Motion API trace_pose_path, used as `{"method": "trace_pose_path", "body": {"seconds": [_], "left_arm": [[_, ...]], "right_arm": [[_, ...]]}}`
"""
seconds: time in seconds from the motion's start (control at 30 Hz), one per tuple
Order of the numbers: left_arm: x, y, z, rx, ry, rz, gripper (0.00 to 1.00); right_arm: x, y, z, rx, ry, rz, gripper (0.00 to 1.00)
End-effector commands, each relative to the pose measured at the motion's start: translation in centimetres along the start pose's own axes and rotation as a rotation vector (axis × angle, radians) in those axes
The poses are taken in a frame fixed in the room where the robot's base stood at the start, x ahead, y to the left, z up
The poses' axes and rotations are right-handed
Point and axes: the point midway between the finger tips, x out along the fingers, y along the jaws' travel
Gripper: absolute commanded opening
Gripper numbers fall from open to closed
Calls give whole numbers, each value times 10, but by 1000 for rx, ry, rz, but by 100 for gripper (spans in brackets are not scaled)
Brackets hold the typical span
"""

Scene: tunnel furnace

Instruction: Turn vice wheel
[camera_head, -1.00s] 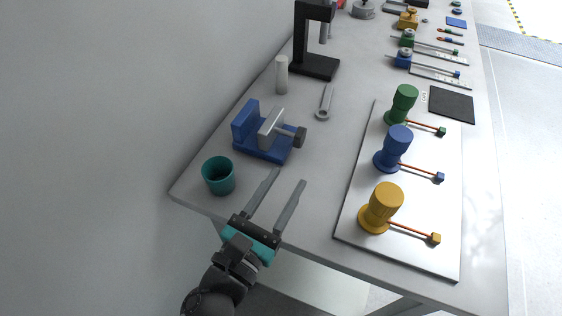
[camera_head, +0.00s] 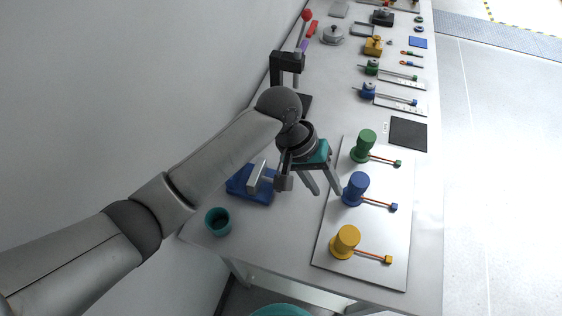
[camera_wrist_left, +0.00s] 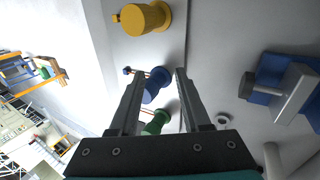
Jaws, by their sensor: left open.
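The blue vice (camera_head: 238,184) with its grey jaw (camera_head: 259,176) stands on the bench, partly hidden behind my left arm in the head view. Its dark wheel (camera_wrist_left: 248,85) shows clearly in the left wrist view, at the right, facing the gripper side. My left gripper (camera_head: 328,192) is open and empty. It points down over the bench, to the right of the vice and close to the blue knobbed piece. In the wrist view, the fingers (camera_wrist_left: 160,72) frame that blue piece beyond them, with the wheel outside the fingers. My right gripper is not in view.
A light board carries yellow (camera_head: 345,241), blue (camera_head: 355,188) and green (camera_head: 364,145) knobbed pieces with thin rods. A teal cup (camera_head: 218,221) stands left of them near the bench edge. A black stand (camera_head: 284,68) is behind my arm. Bare bench lies between cup and board.

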Motion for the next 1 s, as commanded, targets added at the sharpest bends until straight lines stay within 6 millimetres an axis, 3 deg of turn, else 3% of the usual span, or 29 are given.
{"method": "trace_pose_path", "body": {"seconds": [0.03,0.13,0.23,0.37,0.57,1.0], "left_arm": [[-26,-15,-12,26,6,-117,48],[-56,-42,-26,50,6,-294,48],[-77,-59,-35,57,5,-404,48],[-86,-69,-39,57,4,-464,48],[-67,-80,-38,55,-1,-470,48],[17,-121,-40,56,1,-466,48]], "right_arm": [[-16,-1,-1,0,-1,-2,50],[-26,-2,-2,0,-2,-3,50],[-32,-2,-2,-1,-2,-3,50],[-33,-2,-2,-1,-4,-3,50],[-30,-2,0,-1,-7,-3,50],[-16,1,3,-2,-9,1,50]]}}
